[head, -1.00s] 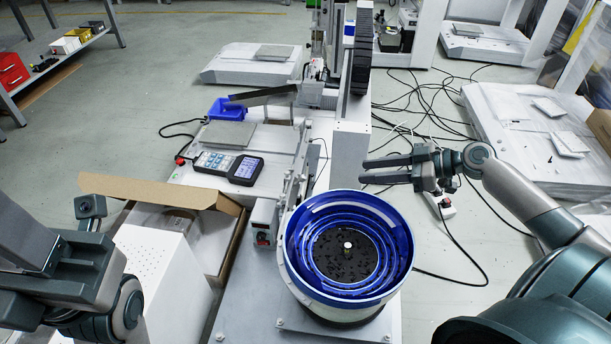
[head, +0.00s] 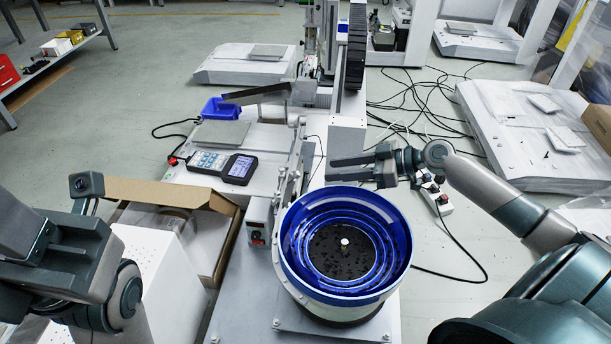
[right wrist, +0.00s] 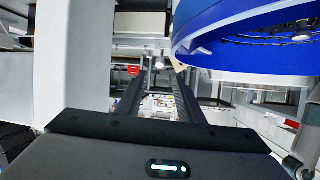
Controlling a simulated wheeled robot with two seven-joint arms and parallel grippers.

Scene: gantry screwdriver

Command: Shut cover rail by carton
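An open cardboard carton (head: 225,204) lies left of the feeder bench in the head view. To its right a narrow metal rail (head: 293,183) runs from near the blue bowl towards the gantry. I cannot tell for sure whether this is the cover rail, or how far it stands open. My right gripper (head: 330,170) is open and empty, its two dark fingers pointing left, behind the bowl and right of the rail, apart from it. Its fingers also show apart in the right wrist view (right wrist: 160,75). My left arm is at the lower left; its fingers do not show.
The blue bowl feeder (head: 390,247) stands close in front of my right gripper; it also fills the upper right of the wrist view (right wrist: 255,50). A white gantry post (head: 345,140) stands behind the fingers. A handheld controller (head: 240,168) and a tilted dark plate (head: 257,95) are farther left.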

